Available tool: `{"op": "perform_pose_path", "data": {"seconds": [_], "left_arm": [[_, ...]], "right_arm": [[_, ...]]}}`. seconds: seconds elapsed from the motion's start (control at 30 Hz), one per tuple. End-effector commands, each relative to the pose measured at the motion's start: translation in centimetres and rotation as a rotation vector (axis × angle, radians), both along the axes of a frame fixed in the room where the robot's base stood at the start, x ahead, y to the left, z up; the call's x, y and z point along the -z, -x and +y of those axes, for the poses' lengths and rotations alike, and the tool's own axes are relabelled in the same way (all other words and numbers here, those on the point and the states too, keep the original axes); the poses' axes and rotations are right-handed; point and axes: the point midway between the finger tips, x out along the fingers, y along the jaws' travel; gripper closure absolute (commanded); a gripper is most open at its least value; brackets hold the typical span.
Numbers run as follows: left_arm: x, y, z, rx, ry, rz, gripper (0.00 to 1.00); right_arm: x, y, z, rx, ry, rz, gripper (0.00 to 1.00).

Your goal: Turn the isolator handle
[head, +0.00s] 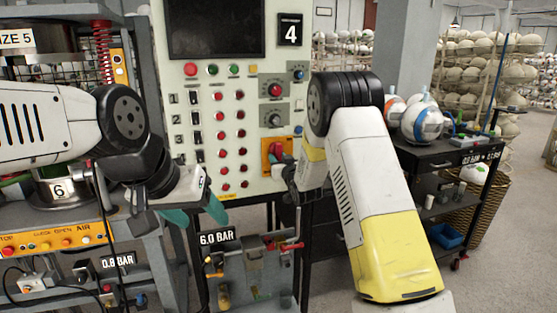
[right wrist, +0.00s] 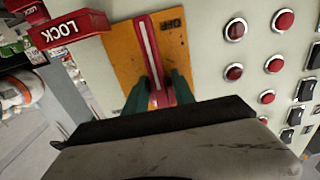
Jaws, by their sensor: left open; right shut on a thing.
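The isolator handle (right wrist: 152,50) is a red bar with a white stripe on an orange plate (right wrist: 124,60), with an OFF mark beside it. In the right wrist view, the green fingers of my right gripper (right wrist: 158,92) are shut on the handle, one finger on each side. In the head view, the orange plate (head: 266,146) and red handle (head: 277,149) are on the pale control panel (head: 235,130), partly hidden by my right arm. My left gripper (head: 198,212) is open and empty, low in front of the panel and away from the handle.
A red LOCK tag (right wrist: 70,29) sticks out close to the orange plate. Rows of red buttons (right wrist: 273,64) lie beside it. A small rig (head: 254,270) with a 6.0 BAR sign stands below the panel. A dark cart (head: 455,156) with balls stands at right.

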Motion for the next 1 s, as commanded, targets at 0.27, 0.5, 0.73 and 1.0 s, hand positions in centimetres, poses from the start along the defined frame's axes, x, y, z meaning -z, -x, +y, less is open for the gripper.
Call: {"op": "perform_pose_path", "data": {"seconds": [0.27, 0.5, 0.73, 1.0], "left_arm": [[0.0, 0.0, 0.0, 0.0, 0.0, 0.0, 0.38], [0.0, 0.0, 0.0, 0.0, 0.0, 0.0, 0.38], [0.0, 0.0, 0.0, 0.0, 0.0, 0.0, 0.38], [0.0, 0.0, 0.0, 0.0, 0.0, 0.0, 0.38]], "right_arm": [[-0.03, 0.01, 0.01, 0.0, 0.0, -0.001, 1.0], [-0.03, 0.0, -0.02, 0.0, 0.008, -0.004, 1.0], [-0.01, -0.07, -0.24, 0.0, 0.084, -0.027, 1.0], [-0.09, -0.23, -0.73, 0.0, 0.283, -0.092, 1.0]]}}
